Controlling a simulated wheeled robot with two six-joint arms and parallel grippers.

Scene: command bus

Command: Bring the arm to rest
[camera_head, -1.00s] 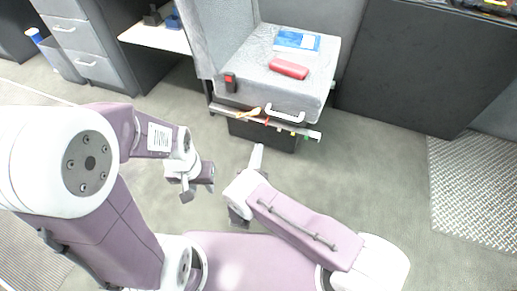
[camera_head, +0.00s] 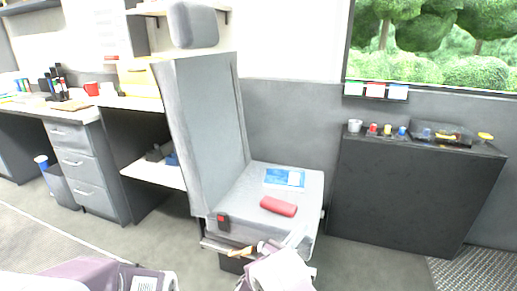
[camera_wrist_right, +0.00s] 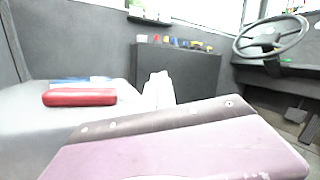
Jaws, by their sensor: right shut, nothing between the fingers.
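My right gripper (camera_head: 284,248) is low in the head view, in front of the seat's front edge. It is shut and empty; its pale fingers blend with the seat front behind them. In the right wrist view its fingers (camera_wrist_right: 158,90) are together, pointing away beyond a mauve arm link of mine. Of my left arm (camera_head: 110,274), only a part shows at the bottom left of the head view; its gripper is out of view.
A grey seat (camera_head: 232,190) bears a red case (camera_head: 278,206) and a blue packet (camera_head: 285,178). A dark cabinet (camera_head: 400,195) stands right, with small items on top. Desk drawers (camera_head: 75,165) stand left. Open floor (camera_head: 365,265) lies right of the seat.

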